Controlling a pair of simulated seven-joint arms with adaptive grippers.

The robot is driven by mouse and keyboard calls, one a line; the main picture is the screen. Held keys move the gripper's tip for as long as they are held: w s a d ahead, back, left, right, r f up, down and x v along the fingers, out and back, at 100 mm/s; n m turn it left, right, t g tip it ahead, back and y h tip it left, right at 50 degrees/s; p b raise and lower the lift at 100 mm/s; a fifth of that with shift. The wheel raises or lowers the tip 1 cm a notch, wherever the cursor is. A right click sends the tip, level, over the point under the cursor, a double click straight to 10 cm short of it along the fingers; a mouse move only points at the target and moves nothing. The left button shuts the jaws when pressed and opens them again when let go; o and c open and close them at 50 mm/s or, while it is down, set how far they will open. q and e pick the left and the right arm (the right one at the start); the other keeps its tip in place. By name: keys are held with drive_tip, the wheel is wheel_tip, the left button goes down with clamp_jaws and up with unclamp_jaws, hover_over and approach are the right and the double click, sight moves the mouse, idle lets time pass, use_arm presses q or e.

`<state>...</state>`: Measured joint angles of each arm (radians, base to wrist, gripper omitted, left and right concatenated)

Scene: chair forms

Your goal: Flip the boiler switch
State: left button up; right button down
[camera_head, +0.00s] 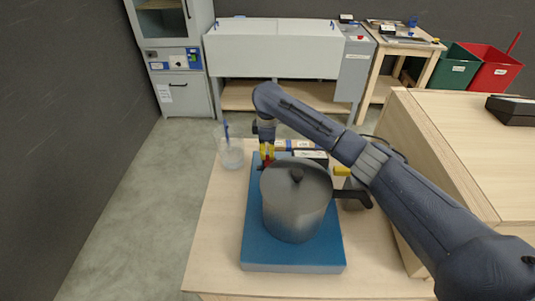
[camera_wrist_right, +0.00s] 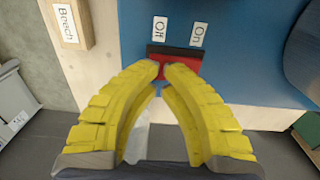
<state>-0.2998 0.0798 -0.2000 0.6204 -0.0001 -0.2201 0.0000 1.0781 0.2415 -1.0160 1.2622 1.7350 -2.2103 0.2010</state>
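The boiler is a flat blue base (camera_head: 290,257) on the wooden table, with a lidded metal pot (camera_head: 295,205) on top. In the right wrist view, the boiler's blue face (camera_wrist_right: 255,30) carries a red switch (camera_wrist_right: 188,60) with a dark edge, beside an "Off" label (camera_wrist_right: 160,27) and an "On" label (camera_wrist_right: 198,34). My right gripper (camera_head: 267,160) is at the boiler's far left corner. Its yellow fingertips (camera_wrist_right: 167,70) are drawn together over the red switch and hide part of it; whether they touch it is unclear. My left gripper is not in view.
A clear beaker (camera_head: 231,155) stands left of the boiler. Small labelled wooden blocks (camera_head: 281,144) lie behind it; one reads "Beech" (camera_wrist_right: 68,22). A wooden box-like bench (camera_head: 445,135) stands at the right. The table's left front is clear.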

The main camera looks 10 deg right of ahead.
idle(0.3)
drive_tip(key=shift+w+f, duration=0.1)
drive_tip(key=shift+f, duration=0.65)
drive_tip(key=shift+r, duration=0.9)
drive_tip(key=shift+w+r, duration=0.1)
drive_tip(key=shift+r, duration=0.25)
wheel_tip(320, 180, up, 13)
drive_tip(key=shift+w, duration=0.35)
drive_tip(key=shift+d+r, duration=0.1)
drive_tip(key=shift+r, duration=0.05)
